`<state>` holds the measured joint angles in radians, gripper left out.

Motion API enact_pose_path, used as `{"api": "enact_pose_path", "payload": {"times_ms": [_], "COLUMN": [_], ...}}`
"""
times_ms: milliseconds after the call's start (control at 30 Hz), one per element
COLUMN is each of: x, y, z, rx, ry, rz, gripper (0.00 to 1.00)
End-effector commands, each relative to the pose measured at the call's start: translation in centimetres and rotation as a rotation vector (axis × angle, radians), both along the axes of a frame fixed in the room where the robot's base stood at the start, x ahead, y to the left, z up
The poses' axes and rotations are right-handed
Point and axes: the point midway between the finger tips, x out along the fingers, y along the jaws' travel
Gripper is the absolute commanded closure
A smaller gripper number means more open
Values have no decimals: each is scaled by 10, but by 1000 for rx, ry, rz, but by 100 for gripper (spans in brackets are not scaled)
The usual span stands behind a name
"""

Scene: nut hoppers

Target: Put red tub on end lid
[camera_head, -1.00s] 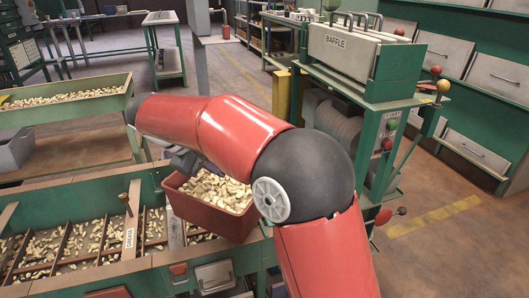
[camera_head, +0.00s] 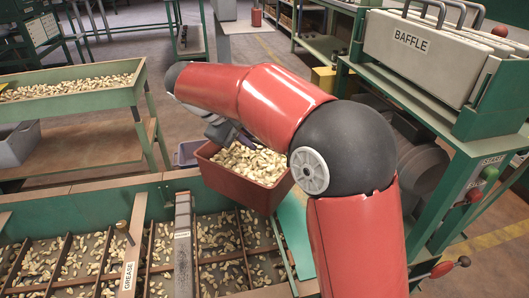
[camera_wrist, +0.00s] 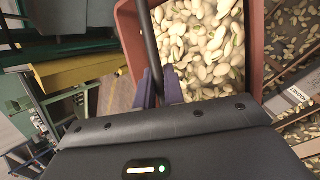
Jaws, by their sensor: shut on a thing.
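The red tub (camera_head: 232,182), full of pale nuts, is in my gripper (camera_head: 228,133) in the head view. It hangs upright or nearly so above the right part of the divided nut trough. In the wrist view, the fingers of my gripper (camera_wrist: 160,88) are shut on the near rim of the red tub (camera_wrist: 131,42). A flat green panel (camera_head: 297,238), which looks like the end lid, lies at the trough's right end, just right of and below the tub. My arm hides part of it. I cannot tell the gap between tub and panel.
The divided trough (camera_head: 60,200) holds nuts and has a "GREASE" label. A green-sided nut table (camera_head: 72,112) stands behind at left. A grey-blue bin (camera_head: 188,153) is behind the tub. The BAFFLE machine (camera_head: 440,55) with knobs and levers stands close at right.

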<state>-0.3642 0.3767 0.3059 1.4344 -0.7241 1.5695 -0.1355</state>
Motion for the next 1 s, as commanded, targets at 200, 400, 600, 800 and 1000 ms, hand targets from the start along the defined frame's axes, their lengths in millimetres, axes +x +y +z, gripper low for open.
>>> {"api": "enact_pose_path", "payload": {"times_ms": [200,400,600,800,1000], "x": [8,17,24,30,34], "y": [-44,-86,-126,-153,-169], "z": [3,3,3,4,4], "rx": [-1,-1,-2,-1,-2], "ry": [-7,-7,-6,-8,-8], "rz": [-7,-7,-5,-2,-1], "gripper": [100,100,100,100,100]}}
